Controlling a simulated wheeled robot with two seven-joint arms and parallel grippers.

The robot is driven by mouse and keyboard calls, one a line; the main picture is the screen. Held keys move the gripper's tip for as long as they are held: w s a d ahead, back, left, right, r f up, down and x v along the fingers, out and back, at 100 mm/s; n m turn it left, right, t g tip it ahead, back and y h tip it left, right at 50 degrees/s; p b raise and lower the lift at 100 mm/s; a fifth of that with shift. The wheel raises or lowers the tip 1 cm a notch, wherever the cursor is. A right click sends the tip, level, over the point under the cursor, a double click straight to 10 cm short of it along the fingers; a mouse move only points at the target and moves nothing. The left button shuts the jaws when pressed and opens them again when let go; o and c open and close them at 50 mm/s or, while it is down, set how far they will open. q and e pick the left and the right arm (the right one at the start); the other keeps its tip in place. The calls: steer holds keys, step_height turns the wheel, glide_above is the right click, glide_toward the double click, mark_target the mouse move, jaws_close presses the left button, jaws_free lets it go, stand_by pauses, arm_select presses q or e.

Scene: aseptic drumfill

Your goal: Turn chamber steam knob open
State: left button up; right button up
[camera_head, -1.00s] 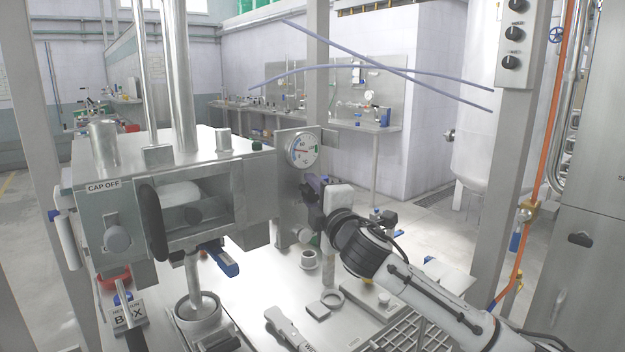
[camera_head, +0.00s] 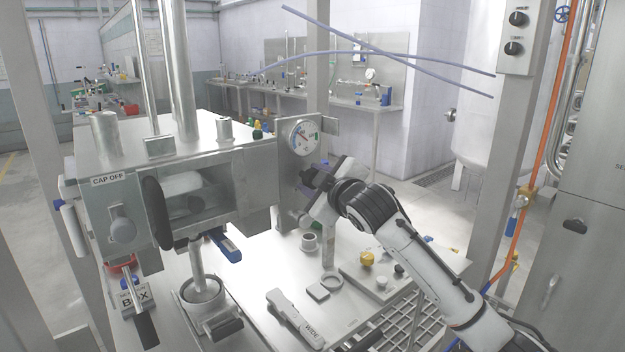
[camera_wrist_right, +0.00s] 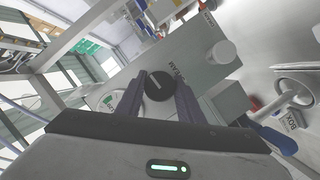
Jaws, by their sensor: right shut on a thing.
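The steam knob (camera_wrist_right: 158,86) is a round black dial with a light pointer line, on the grey chamber panel with "STEAM" lettering beside it. In the right wrist view my right gripper (camera_wrist_right: 161,84) has one finger on each side of the knob and is shut on it. In the head view the right gripper (camera_head: 308,180) is at the chamber's side plate, just below the round gauge (camera_head: 302,136), and hides the knob. The steel chamber (camera_head: 255,182), marked "CAP OFF", stands left of it. My left gripper is not in view.
A steel post (camera_head: 500,160) stands right of my arm.

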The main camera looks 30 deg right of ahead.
steer(key=shift+d+r+m, duration=0.1)
steer(key=shift+m, duration=0.2)
steer(key=o, duration=0.8)
steer(key=shift+c, duration=0.2)
steer(key=shift+s, duration=0.45)
steer(key=b+v, duration=0.1)
steer(key=v, duration=0.8)
steer(key=shift+s, duration=0.2)
